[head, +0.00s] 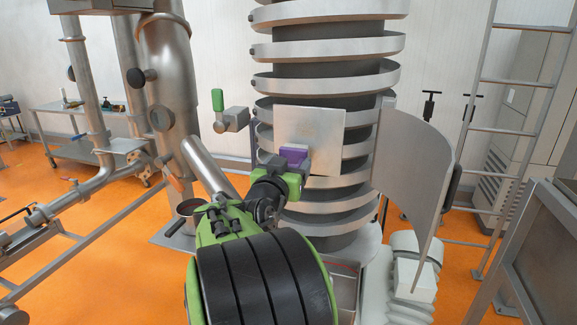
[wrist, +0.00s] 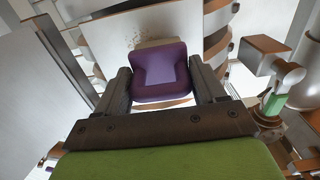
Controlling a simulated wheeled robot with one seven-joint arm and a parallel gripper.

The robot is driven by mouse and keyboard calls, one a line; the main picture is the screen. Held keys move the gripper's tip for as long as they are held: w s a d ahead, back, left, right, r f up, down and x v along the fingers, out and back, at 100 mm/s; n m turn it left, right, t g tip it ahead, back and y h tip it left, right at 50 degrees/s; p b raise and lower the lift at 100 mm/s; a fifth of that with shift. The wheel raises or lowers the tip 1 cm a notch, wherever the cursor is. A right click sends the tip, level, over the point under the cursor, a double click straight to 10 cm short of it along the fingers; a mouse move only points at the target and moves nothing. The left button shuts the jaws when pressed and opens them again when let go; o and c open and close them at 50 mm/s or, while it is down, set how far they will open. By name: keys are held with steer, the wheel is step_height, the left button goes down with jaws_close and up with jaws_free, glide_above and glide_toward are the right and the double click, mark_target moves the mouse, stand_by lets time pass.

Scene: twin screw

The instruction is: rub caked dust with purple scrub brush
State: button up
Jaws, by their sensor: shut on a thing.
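The purple scrub brush (head: 294,156) is held at the front of the pale square plate (head: 325,130) on the spiral column. In the wrist view the brush (wrist: 161,72) sits between the two dark fingers of my gripper (wrist: 160,78), which is shut on it. My gripper also shows in the head view (head: 290,172), in front of the plate's lower left part. Brown specks of caked dust (wrist: 140,40) lie on the plate just beyond the brush. The brush hides its own working face, so I cannot tell whether it touches the plate.
A curved metal door (head: 415,165) stands open to the right of the column. A valve with a green handle (head: 218,100) sticks out at the left and also shows in the wrist view (wrist: 277,90). A ladder (head: 485,120) stands at the far right. Pipes (head: 165,70) rise at the left.

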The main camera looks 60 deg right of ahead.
steer(key=shift+w+d, duration=0.1)
steer(key=shift+d, duration=0.5)
